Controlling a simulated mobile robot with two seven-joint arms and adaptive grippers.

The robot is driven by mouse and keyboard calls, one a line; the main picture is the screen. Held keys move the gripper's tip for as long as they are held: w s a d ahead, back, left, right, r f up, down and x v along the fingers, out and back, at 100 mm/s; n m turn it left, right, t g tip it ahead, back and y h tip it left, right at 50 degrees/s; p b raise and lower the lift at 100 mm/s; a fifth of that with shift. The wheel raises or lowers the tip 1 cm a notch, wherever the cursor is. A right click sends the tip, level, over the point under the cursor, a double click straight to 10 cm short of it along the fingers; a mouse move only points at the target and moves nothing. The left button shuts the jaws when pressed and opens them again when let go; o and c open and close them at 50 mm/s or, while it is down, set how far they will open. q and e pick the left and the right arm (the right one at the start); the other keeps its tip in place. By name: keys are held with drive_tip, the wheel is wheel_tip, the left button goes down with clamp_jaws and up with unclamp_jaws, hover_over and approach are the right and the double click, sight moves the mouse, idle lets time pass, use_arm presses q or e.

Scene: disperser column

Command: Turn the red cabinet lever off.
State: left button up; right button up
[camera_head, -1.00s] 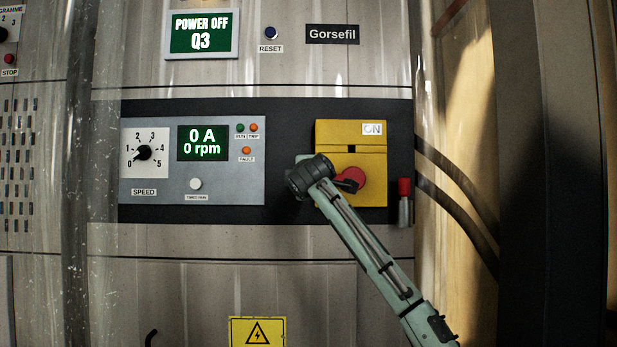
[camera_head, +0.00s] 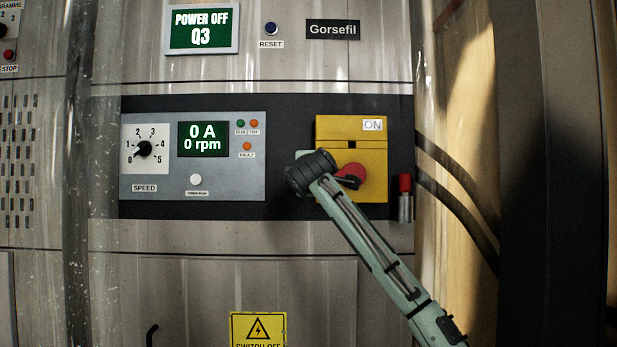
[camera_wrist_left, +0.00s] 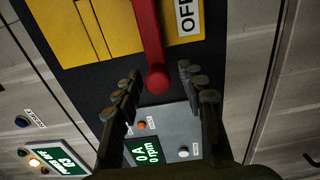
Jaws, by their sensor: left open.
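The yellow switch box (camera_head: 330,128) is on the dark panel in the head view, with an ON label (camera_head: 373,125) at its upper right. The red lever (camera_head: 350,176) is mounted on it; my arm hides part of it. In the left wrist view the lever (camera_wrist_left: 150,40) runs down from the yellow box (camera_wrist_left: 108,25) to a rounded end. A white OFF label (camera_wrist_left: 187,15) lies beside it. My left gripper (camera_wrist_left: 160,78) is open, with its fingers either side of the lever end and gaps visible. Its fingers are hidden in the head view. My right gripper is not in view.
A grey panel with a speed dial (camera_head: 144,149) and a 0 A, 0 rpm display (camera_head: 203,139) is left of the box. A green POWER OFF Q3 screen (camera_head: 201,29) is above. A red-topped cylinder (camera_head: 405,198) and dark cables (camera_head: 458,200) are to the right.

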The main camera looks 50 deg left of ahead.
use_arm(q)
drive_tip(key=v, duration=1)
drive_tip(key=shift+d+f, duration=0.1)
drive_tip(key=shift+d, duration=0.05)
